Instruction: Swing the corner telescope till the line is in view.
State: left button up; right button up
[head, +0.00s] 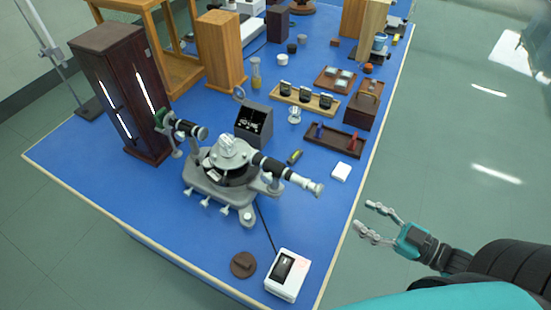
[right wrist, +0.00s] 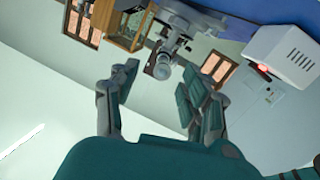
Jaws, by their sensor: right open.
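The grey spectrometer (head: 222,172) stands near the front corner of the blue bench. Its dark telescope (head: 275,168) points to the right and slightly down, ending in a pale eyepiece (head: 312,187). Its collimator (head: 190,129) points up-left at a dark lamp housing (head: 118,95) with bright slits. My right gripper (head: 365,216) is open and empty, off the bench's right edge, to the right of and apart from the eyepiece. In the right wrist view the open fingers (right wrist: 160,78) have the telescope end (right wrist: 160,65) beyond them. My left gripper is out of view.
A white box with a dark display (head: 288,272) and a brown disc (head: 243,264) lie at the front edge. The floor right of the bench is clear.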

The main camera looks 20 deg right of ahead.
aim_at(304, 183)
jog(key=shift+n+y, duration=0.4)
jog(key=shift+y, duration=0.4)
jog(key=r+x, duration=0.1)
jog(key=x, duration=0.5)
jog(key=a+r+x, duration=0.1)
jog(key=x, duration=0.5)
jog(key=s+p+x, duration=0.1)
jog(key=x, duration=0.6)
jog(key=shift+a+r, duration=0.15)
jog(key=shift+r, duration=0.25)
grip_shut()
